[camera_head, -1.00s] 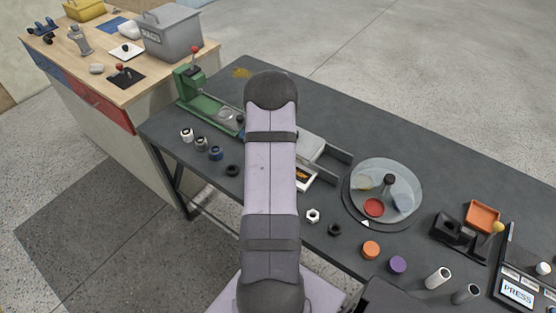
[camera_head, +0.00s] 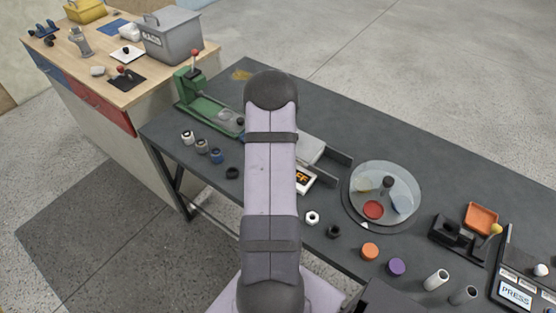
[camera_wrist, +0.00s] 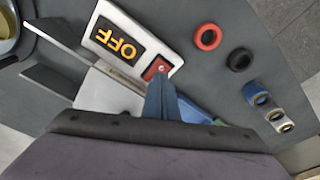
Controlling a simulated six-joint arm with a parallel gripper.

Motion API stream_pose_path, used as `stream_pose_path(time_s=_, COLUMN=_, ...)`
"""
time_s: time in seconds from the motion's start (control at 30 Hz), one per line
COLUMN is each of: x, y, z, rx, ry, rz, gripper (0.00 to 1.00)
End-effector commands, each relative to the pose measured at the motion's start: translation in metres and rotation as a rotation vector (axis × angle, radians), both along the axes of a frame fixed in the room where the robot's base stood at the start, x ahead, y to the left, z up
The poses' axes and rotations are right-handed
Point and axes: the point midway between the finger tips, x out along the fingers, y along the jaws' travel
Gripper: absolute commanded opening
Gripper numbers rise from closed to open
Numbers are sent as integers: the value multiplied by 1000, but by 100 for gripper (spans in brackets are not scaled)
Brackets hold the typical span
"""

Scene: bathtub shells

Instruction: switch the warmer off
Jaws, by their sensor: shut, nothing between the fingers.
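The warmer (camera_wrist: 96,36) is a white panel with a black display reading OFF in orange, upside down in the wrist view. A red square switch (camera_wrist: 152,70) sits at its right end. In the head view the warmer's display (camera_head: 305,179) shows partly past my arm, with the letters FF visible. My gripper (camera_wrist: 160,82) is shut, its blue fingertips at the red switch. I cannot tell whether they touch it. In the head view my arm hides the gripper and the switch.
A red ring (camera_wrist: 207,37), a black ring (camera_wrist: 240,60) and a blue collar (camera_wrist: 256,92) lie right of the warmer in the wrist view. A round clear-covered dish (camera_head: 402,178) and a green press (camera_head: 200,103) stand on the dark table (camera_head: 440,160).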

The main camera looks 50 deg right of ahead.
Motion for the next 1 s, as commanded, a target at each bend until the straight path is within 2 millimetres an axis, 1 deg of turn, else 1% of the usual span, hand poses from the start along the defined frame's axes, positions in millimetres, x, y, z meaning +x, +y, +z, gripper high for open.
stream_pose_path(time_s=0.03, x=0, y=0, z=7, rx=0, ry=0, rz=0, gripper=0)
stream_pose_path(time_s=0.6, x=0, y=0, z=46, rx=0, ry=0, rz=0, gripper=0)
stream_pose_path(time_s=0.73, x=0, y=0, z=49, rx=1, ry=0, rz=0, gripper=0)
stream_pose_path(time_s=1.0, x=0, y=0, z=49, rx=0, ry=0, rz=0, gripper=0)
